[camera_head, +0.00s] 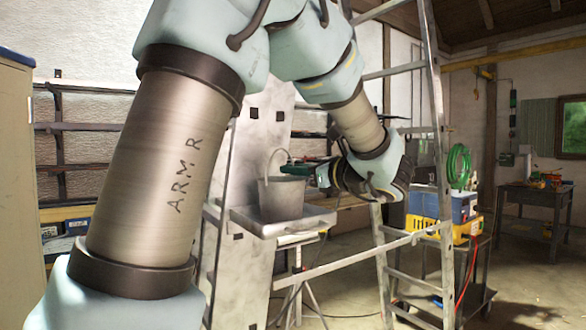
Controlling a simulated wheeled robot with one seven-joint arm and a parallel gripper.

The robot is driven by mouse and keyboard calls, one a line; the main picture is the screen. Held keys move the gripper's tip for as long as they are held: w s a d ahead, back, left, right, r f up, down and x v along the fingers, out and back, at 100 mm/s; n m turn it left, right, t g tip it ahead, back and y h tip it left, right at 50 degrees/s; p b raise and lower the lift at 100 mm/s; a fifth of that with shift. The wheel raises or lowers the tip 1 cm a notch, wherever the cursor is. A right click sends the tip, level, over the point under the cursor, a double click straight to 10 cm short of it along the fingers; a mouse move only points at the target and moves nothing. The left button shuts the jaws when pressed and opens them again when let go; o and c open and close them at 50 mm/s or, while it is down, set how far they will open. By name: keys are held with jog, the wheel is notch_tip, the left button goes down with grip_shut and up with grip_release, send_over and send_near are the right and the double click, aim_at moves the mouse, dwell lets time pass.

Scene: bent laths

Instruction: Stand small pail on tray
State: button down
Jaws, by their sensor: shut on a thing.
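A small grey metal pail (281,199) with a raised wire handle is upright at the grey metal tray (310,217) on the ladder. Its base appears to be at the tray's surface, but I cannot tell whether it rests there or hangs just above. My gripper (300,169) reaches in from the right and is shut on the pail at its upper right side. The fingertips are small in this view and partly hidden by the pail's rim and handle.
A metal stepladder (437,130) stands close around my arm, its rails and rungs near the wrist. A cart with a blue and yellow machine (452,208) is behind it. A workbench (535,205) stands at the far right, with open floor before it.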

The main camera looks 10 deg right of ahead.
jog(key=shift+f, duration=0.2)
jog(key=c, duration=1)
grip_release()
jog(key=shift+r, duration=0.1)
jog(key=shift+r, duration=0.25)
jog(key=b+v, duration=0.3)
jog(key=v, duration=0.9)
jog(key=shift+f+b, duration=0.1)
jog(key=shift+b, duration=0.25)
